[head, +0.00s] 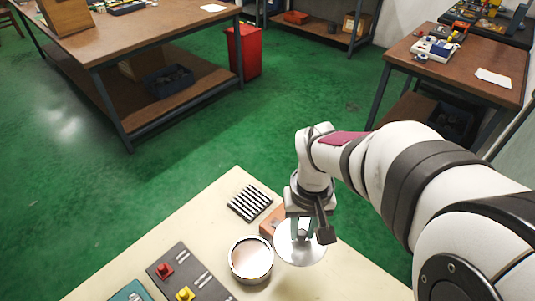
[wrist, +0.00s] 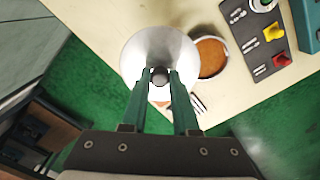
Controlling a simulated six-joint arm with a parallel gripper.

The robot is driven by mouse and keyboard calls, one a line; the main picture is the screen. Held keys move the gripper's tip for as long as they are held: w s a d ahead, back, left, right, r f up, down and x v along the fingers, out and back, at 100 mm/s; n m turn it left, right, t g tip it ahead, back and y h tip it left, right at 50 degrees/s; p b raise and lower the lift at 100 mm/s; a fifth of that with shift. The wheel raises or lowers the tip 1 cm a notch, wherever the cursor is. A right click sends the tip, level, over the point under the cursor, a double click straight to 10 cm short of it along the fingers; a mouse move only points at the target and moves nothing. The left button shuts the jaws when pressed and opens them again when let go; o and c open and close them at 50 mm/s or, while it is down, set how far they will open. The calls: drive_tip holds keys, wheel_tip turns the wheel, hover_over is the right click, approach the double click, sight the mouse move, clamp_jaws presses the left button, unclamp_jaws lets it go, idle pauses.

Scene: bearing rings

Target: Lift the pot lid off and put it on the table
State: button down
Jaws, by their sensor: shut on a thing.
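The pot lid (head: 290,255) is a round shiny metal disc with a dark knob. My gripper (head: 301,230) is shut on the knob, and the fingers close on it in the wrist view (wrist: 160,74). The lid (wrist: 140,48) is off the pot, over the pale table (head: 345,280) to the pot's right in the head view. I cannot tell whether its underside touches the table. The pot (head: 250,275) is a round metal vessel standing open and upright. Its brown inside shows in the wrist view (wrist: 211,57).
A black grooved rack (head: 250,202) lies behind the pot. An orange-brown block (head: 268,227) is partly hidden behind my gripper. A dark panel (head: 200,275) with red and yellow pieces lies left of the pot. The table's right front is clear.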

drive_tip(key=shift+w+r, duration=0.1)
drive_tip(key=shift+w, duration=0.25)
drive_tip(key=w+a+f+n, duration=0.2)
drive_tip(key=w+a+f, duration=0.1)
drive_tip(key=a, duration=0.4)
drive_tip(key=w+a+f+n, duration=0.2)
drive_tip(key=w+a+f, duration=0.2)
drive_tip(key=a, duration=0.3)
drive_tip(key=w+a+f+n, duration=0.2)
drive_tip(key=w+a+f, duration=0.2)
drive_tip(key=a, duration=0.3)
drive_tip(key=shift+f, duration=0.65)
drive_tip(key=shift+d, duration=0.1)
drive_tip(key=shift+f, duration=0.7)
drive_tip(key=shift+f, duration=0.35)
drive_tip(key=shift+f, duration=0.3)
